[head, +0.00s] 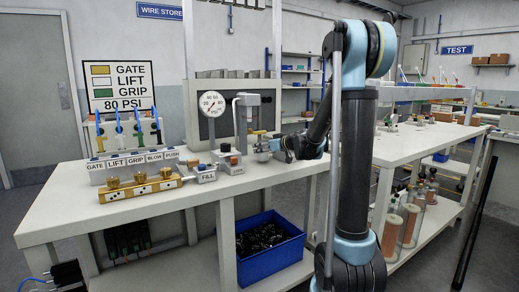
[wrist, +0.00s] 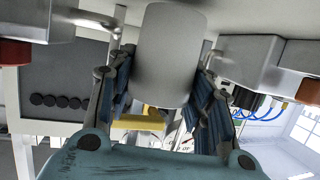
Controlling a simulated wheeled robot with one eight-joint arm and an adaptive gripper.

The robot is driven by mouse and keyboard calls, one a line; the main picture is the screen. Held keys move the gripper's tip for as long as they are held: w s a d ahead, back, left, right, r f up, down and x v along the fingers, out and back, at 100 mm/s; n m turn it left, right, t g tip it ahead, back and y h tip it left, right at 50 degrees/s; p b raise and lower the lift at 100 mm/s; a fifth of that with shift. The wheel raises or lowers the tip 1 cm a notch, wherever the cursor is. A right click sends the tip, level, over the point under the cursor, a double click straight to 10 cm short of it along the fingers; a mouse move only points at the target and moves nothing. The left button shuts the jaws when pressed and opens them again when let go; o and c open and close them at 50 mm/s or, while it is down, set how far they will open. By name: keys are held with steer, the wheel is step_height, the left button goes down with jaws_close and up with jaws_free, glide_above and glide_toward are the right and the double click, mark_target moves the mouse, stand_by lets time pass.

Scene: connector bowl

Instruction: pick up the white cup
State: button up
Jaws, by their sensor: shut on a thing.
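The white cup (wrist: 170,55) fills the top middle of the wrist view, close to the camera. It is a smooth pale cylinder with a rounded near end. My gripper (wrist: 166,82) has one finger on each side of it and is shut on it. In the head view my gripper (head: 276,147) is over the front bench, just right of the gauge stand. The cup is too small there to make out clearly at the fingertips. Whether it touches anything beneath cannot be told.
Beside the gripper stands a pressure gauge (head: 211,104) with a grey pipe fixture (head: 243,115). A block labelled FILL (head: 207,176) and a brass block (head: 140,188) sit left on the bench (head: 75,208). A blue bin (head: 267,256) is on the lower shelf.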

steer(key=s+d, duration=1.6)
steer(key=shift+d, duration=0.25)
stand_by(0.6)
